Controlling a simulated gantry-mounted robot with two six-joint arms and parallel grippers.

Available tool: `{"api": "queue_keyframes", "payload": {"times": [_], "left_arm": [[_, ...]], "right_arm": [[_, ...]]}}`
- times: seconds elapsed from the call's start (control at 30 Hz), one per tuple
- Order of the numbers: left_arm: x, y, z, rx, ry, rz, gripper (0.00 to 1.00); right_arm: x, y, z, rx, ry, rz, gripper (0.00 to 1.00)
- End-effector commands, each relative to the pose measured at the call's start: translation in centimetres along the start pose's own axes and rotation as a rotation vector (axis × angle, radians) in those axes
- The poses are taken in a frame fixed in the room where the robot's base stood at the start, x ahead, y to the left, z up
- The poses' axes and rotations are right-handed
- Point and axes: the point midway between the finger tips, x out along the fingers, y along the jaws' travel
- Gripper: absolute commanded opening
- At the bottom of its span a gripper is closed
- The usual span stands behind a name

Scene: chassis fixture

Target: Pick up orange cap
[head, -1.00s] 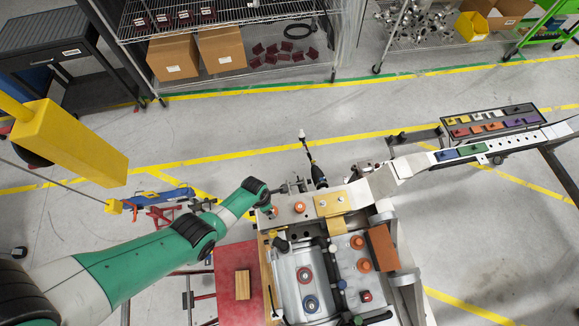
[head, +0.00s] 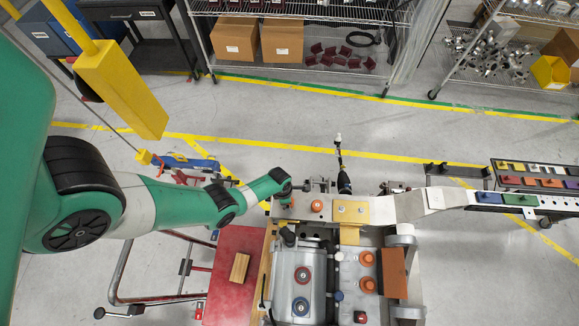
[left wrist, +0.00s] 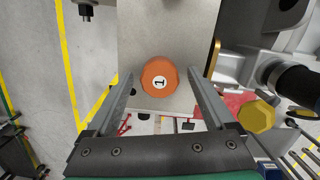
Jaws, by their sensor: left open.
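An orange cap (left wrist: 160,76) marked "1" sits on a pale metal plate in the left wrist view. My left gripper (left wrist: 160,82) is open, with one finger on each side of the cap in the picture. I see no contact, and cannot tell how far the fingertips are above the plate. In the head view the left arm reaches the fixture's upper left corner, and its end partly hides that corner. My right gripper is not in view.
A yellow octagonal cap (left wrist: 257,117) and a black cylinder (left wrist: 290,80) stand to the right in the wrist view. A silver housing (head: 301,270) fills the fixture's middle. A wooden block (head: 240,267) lies on a red surface (head: 232,295). A rail with colored parts (head: 520,199) extends right.

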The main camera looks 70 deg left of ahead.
Motion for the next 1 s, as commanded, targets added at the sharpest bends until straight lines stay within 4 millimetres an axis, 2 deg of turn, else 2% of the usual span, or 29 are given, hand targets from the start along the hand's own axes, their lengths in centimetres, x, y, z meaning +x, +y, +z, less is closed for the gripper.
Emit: {"api": "queue_keyframes", "payload": {"times": [0.03, 0.27, 0.73, 0.77, 1.0], "left_arm": [[0.92, 0.02, -0.04, 0.0, -0.001, 0.0, 0.87], [0.59, 0.02, 0.02, 0.0, -0.001, 0.0, 0.87], [0.59, 0.01, 0.01, 0.001, 0.0, 0.0, 0.03], [0.6, 0.01, 0.01, 0.001, 0.0, 0.0, 0.0], [0.59, 0.01, 0.01, 0.001, 0.0, 0.0, 0.0]], "right_arm": [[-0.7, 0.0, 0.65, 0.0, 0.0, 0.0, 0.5], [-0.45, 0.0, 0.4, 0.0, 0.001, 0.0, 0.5], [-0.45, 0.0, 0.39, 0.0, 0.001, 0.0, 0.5], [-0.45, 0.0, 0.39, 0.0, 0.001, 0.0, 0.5], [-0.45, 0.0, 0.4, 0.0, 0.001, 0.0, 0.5]]}}
